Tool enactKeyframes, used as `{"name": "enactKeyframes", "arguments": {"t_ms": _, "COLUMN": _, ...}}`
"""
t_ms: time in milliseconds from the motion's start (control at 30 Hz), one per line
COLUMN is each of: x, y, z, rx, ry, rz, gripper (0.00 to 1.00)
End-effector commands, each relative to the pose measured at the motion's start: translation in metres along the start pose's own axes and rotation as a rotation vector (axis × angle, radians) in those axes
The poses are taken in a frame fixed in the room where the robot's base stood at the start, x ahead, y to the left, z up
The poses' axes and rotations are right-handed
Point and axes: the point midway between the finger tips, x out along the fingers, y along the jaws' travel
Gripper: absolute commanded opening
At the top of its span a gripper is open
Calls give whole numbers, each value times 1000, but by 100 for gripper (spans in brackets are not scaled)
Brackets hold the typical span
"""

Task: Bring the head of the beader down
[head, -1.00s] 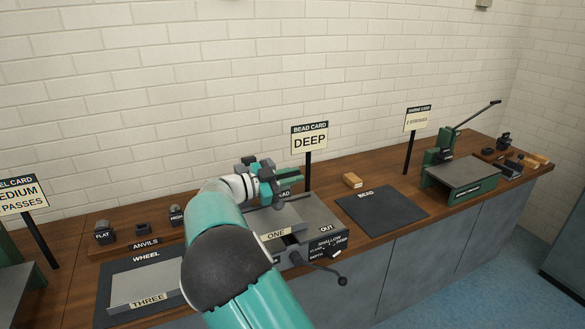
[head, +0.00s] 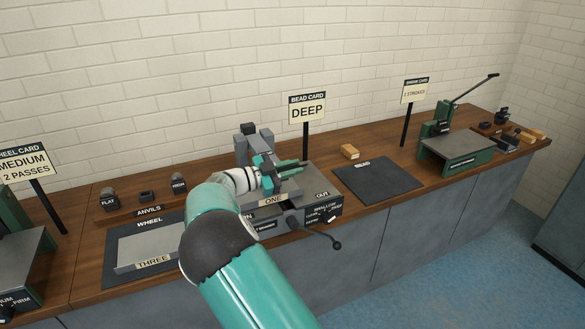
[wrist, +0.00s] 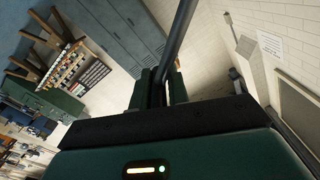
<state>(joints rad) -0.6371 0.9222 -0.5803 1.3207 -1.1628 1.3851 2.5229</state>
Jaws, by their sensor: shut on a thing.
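The beader (head: 312,213) stands on the bench at the middle of the head view, a grey-topped machine with a crank at its front. Grey posts (head: 267,140) rise behind my gripper. My gripper (head: 268,174) is over the machine's bed, in front of these posts. In the wrist view, my gripper (wrist: 160,88) is shut on a dark bar (wrist: 181,28), which runs up from between the fingers. The arm and gripper hide much of the beader's head. A panel marked ONE (head: 272,200) lies on the bed.
A dark BEAD mat (head: 380,182) lies to the right, with a small wooden block (head: 349,151) behind it. The bead card (head: 307,108) reads DEEP. A panel marked THREE (head: 150,251) lies at the left. A green lever press (head: 455,150) stands farther right.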

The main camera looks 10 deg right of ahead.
Motion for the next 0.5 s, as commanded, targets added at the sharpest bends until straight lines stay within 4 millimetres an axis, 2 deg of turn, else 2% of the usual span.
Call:
{"name": "enactKeyframes", "arguments": {"t_ms": 33, "x": -3, "y": 10, "z": 15, "rx": -26, "ry": -15, "rz": 8, "gripper": 0}}
{"name": "enactKeyframes", "arguments": {"t_ms": 333, "x": -3, "y": 11, "z": 16, "rx": -29, "ry": -17, "rz": 7, "gripper": 0}}
{"name": "enactKeyframes", "arguments": {"t_ms": 367, "x": -3, "y": 11, "z": 16, "rx": -29, "ry": -17, "rz": 7, "gripper": 21}}
{"name": "enactKeyframes", "arguments": {"t_ms": 400, "x": -3, "y": 11, "z": 16, "rx": -29, "ry": -18, "rz": 7, "gripper": 29}}
{"name": "enactKeyframes", "arguments": {"t_ms": 433, "x": -3, "y": 11, "z": 16, "rx": -29, "ry": -18, "rz": 7, "gripper": 34}}
{"name": "enactKeyframes", "arguments": {"t_ms": 500, "x": -3, "y": 11, "z": 16, "rx": -29, "ry": -18, "rz": 7, "gripper": 35}}
